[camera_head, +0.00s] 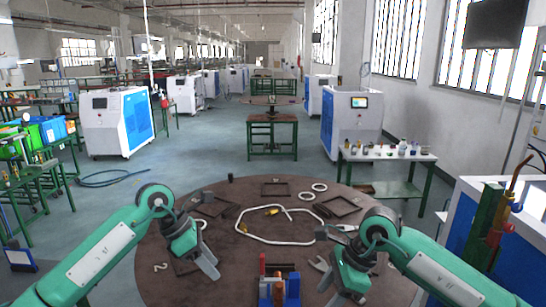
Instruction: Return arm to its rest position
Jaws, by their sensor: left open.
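My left arm (105,255) comes in from the lower left, green with dark joints. My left gripper (207,245) hangs over the left part of the round brown table (240,200), its grey fingers apart with nothing seen between them. My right arm (445,270) comes in from the lower right. My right gripper (325,272) is over the right part of the table. Its jaw opening is not clear from this angle. A bent pale tube loop (268,243) with yellow fittings lies between the grippers.
A red and blue fixture (279,283) stands at the table's near edge. Pale rings (319,187) and dark square frames (275,188) lie farther back. A tall piece with copper pipes (508,228) stands at right. Beyond the table is open floor (200,165).

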